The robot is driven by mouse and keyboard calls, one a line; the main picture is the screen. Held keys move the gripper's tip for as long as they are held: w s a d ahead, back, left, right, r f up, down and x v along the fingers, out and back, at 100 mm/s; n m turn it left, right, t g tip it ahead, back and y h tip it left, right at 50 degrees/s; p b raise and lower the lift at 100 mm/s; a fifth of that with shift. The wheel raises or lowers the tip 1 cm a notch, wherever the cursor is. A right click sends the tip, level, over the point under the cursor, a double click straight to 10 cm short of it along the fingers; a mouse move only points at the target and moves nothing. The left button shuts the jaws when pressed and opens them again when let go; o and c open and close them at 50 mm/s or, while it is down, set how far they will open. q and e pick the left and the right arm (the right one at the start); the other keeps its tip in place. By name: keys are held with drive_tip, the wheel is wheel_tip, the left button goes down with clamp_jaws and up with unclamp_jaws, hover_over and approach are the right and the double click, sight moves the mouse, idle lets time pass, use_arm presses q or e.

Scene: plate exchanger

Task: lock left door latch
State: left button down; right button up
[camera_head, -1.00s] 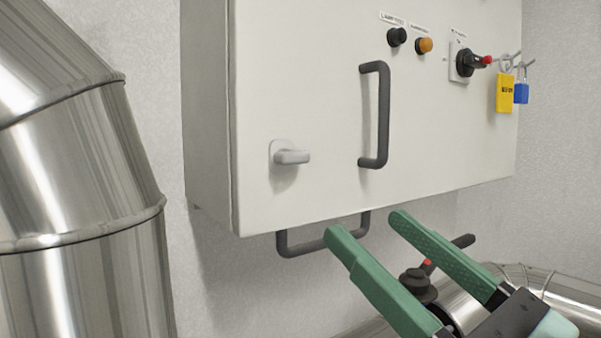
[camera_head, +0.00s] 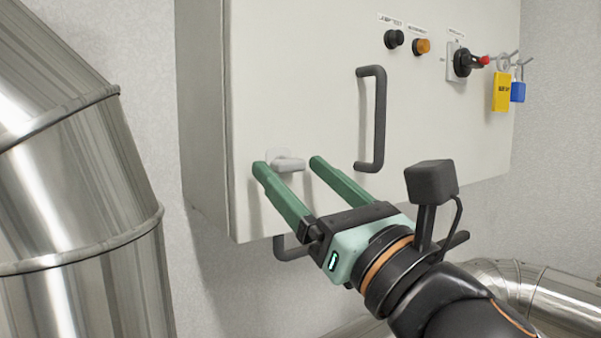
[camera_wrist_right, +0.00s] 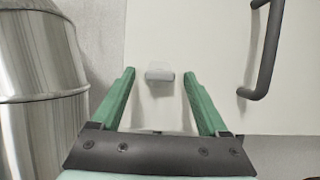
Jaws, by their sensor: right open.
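The left door latch (camera_head: 288,163) is a small light-grey handle on the lower left of the white cabinet door. It lies about horizontal. My right gripper (camera_head: 288,163) is open and empty, its two green fingers pointing at the door, with the latch showing between the fingertips. In the right wrist view the latch (camera_wrist_right: 160,74) appears just beyond and between the fingertips (camera_wrist_right: 158,74), with a gap on each side. I cannot tell how far the fingertips are from the door. My left gripper is not in view.
A dark door handle (camera_head: 374,120) stands to the right of the latch, also seen in the wrist view (camera_wrist_right: 265,50). A lamp (camera_head: 422,46), a switch (camera_head: 463,62), and yellow (camera_head: 501,92) and blue padlocks (camera_head: 518,91) are at upper right. A shiny pipe (camera_head: 75,190) stands left.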

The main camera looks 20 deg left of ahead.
drive_tip(key=shift+c, duration=0.2)
clamp_jaws()
idle(0.4)
